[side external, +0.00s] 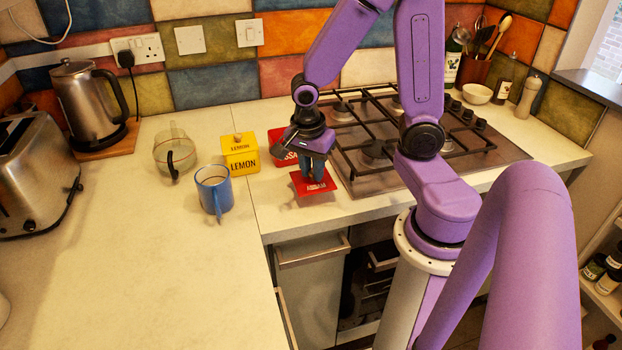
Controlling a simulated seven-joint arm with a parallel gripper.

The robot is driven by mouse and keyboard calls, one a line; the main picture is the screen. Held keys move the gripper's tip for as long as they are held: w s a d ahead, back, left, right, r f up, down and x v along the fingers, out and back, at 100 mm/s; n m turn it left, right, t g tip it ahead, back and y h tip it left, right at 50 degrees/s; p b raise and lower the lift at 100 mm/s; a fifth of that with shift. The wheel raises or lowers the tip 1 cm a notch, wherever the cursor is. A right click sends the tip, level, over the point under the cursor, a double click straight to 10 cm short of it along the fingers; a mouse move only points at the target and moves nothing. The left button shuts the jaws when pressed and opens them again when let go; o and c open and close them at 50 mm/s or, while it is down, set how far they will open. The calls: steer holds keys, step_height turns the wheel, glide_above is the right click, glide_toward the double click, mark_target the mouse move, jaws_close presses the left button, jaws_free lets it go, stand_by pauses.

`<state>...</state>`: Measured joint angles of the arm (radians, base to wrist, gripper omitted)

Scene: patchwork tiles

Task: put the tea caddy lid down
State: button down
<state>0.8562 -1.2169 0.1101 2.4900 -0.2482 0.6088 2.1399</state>
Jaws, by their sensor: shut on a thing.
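The red tea caddy lid (314,188) is at the front of the counter, left of the hob. My gripper (317,174) points down and is shut on the lid's top, where its fingers hide the grip point. The lid is roughly level, close over the worktop; I cannot tell whether it touches. The red tea caddy (276,146) stands just behind and to the left, partly hidden by my gripper, with part of its white lettering showing.
A yellow lemon caddy (240,161) with its lid on, a blue mug (213,192) and a glass jug (174,151) stand to the left. The gas hob (385,180) is close on the right. The left worktop (150,265) is clear in front.

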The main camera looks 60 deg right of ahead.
mark_target(310, 173)
steer(key=shift+w+f, duration=0.15)
steer(key=shift+f, duration=1.6)
steer(key=shift+f, duration=0.15)
steer(key=c, duration=1)
jaws_free()
step_height(310, 173, up, 12)
steer(key=a, duration=0.2)
steer(key=s+a+n+y, duration=0.1)
steer(key=s+a+n, duration=0.3)
steer(key=n, duration=1.1)
steer(key=s+a+n+y, duration=0.1)
steer(key=s+a+n, duration=0.3)
steer(key=s+n, duration=0.5)
steer(key=n, duration=0.6)
steer(key=shift+s+a+f+n, duration=0.15)
steer(key=shift+a+f+n, duration=0.05)
steer(key=shift+a+n, duration=0.1)
